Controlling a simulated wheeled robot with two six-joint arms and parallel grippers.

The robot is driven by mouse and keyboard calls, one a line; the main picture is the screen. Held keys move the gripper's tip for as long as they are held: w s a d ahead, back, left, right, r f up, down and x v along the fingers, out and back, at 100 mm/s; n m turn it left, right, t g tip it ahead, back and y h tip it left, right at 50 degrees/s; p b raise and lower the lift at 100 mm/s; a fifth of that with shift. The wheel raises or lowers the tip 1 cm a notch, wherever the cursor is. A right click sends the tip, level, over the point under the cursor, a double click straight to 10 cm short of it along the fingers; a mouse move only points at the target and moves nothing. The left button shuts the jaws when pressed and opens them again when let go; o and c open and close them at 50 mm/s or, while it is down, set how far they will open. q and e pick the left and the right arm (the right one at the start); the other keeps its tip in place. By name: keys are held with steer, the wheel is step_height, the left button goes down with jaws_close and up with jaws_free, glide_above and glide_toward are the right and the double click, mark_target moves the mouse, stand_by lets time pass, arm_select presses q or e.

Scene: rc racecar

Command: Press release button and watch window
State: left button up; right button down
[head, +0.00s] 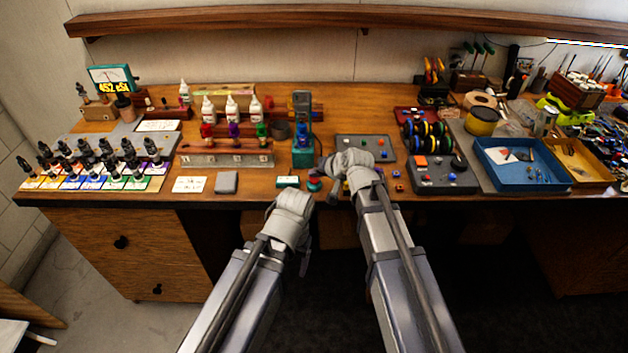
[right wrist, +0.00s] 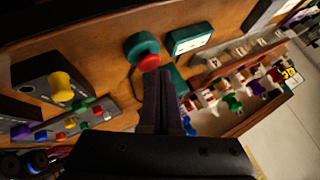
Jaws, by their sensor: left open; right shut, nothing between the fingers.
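A red button on a round teal base (right wrist: 148,62) stands near the table's front edge in the right wrist view; its teal base also shows in the head view (head: 314,185). My right gripper (right wrist: 160,78) is shut and empty, its fingertips just in front of the red cap; contact cannot be told. In the head view, my right gripper (head: 331,188) is beside the button, partly hidden by its wrist. A small teal box with a pale window (right wrist: 190,38) lies beside the button, also seen in the head view (head: 288,181). My left gripper (head: 290,212) is open, below the table's front edge.
A teal tower device (head: 303,152) stands behind the button. A rack with coloured-tipped bottles (head: 226,160) is to its left. A meter (head: 112,78) reads 452 cSt. A grey control box (head: 442,175) and blue tray (head: 520,165) lie right.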

mark_target(316, 181)
steer(key=shift+f+b, duration=0.6)
stand_by(0.8)
steer(key=shift+r, duration=0.1)
steer(key=shift+r+p, duration=0.95)
steer(key=shift+p, duration=0.1)
step_height(316, 181, up, 5)
steer(key=p, duration=0.5)
